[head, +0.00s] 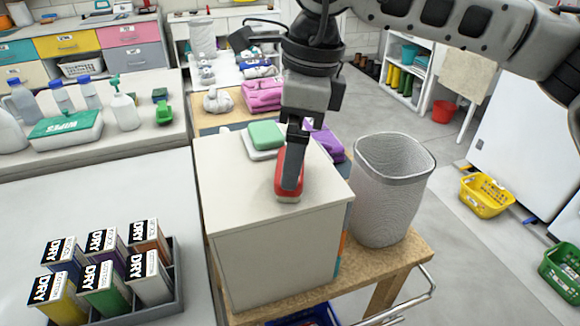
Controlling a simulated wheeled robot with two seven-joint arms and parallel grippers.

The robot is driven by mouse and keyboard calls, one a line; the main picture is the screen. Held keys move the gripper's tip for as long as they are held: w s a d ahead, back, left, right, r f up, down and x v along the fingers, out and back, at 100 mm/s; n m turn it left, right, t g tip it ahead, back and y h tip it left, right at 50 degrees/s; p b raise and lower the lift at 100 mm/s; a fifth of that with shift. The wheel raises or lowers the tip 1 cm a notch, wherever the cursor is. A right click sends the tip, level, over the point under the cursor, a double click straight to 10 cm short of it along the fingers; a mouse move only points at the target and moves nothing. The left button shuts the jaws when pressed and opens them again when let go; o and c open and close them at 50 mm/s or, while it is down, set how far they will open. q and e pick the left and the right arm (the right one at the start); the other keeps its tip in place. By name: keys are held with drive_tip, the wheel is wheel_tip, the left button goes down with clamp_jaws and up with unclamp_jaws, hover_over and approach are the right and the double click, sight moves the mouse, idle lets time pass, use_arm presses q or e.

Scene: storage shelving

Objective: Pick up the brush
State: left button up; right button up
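A red brush (281,188) with a pale underside rests on top of a white box-like cabinet (225,172), near its front right part. My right gripper (292,186) comes down from above, and its dark fingers are at the brush, overlapping its right side. One finger hides the other, so I cannot tell whether they are closed on it. My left gripper is not in view.
A green sponge-like block (266,134) lies just behind the brush. A grey bin (391,190) stands right of the cabinet on the wooden cart (372,262). A tray of DRY boxes (180,290) sits at front left.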

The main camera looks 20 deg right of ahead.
wheel_tip(320, 180, down, 3)
drive_tip(key=shift+a+f, duration=0.1)
drive_tip(key=shift+a, duration=0.05)
drive_tip(key=c, duration=0.9)
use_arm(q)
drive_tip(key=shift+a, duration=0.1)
use_arm(e)
drive_tip(key=shift+c, duration=0.2)
